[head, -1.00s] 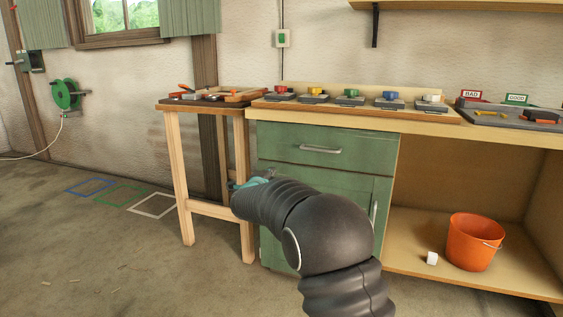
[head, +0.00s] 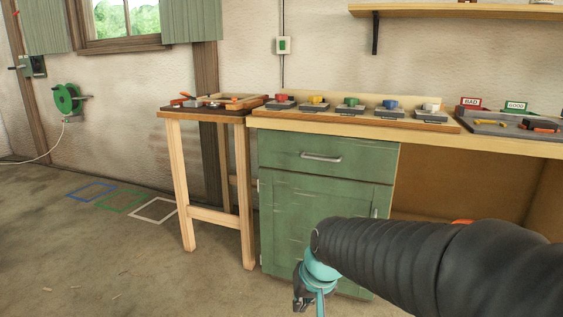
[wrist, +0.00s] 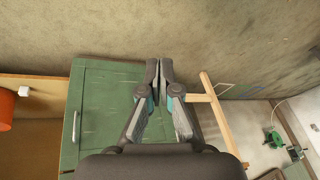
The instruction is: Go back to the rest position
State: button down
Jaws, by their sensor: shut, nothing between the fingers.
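My gripper (head: 303,297) hangs low in front of the green cabinet (head: 300,192) in the head view, at the end of my dark sleeved arm. In the wrist view my gripper (wrist: 158,66) has its two fingers together with nothing between them. The green cabinet also shows in the wrist view (wrist: 104,105), beyond the fingers. The gripper holds nothing and appears apart from the cabinet, though the exact gap is hard to judge.
An orange bucket (wrist: 8,107) and a white block (wrist: 24,93) lie on the lower shelf. The floor (head: 110,260) at left is open.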

jog(key=s+d+r+t+h+p, duration=0.1)
jog(key=s+d+r, duration=0.2)
jog(key=s+d, duration=0.3)
jog(key=s+d+r+h+p, duration=0.1)
jog(key=s+d+r, duration=0.3)
jog(key=s, duration=0.5)
jog(key=shift+s+d+m+t, duration=0.35)
jog(key=shift+d+m+t, duration=0.05)
jog(key=shift+d, duration=0.45)
jog(key=shift+a+r, duration=0.1)
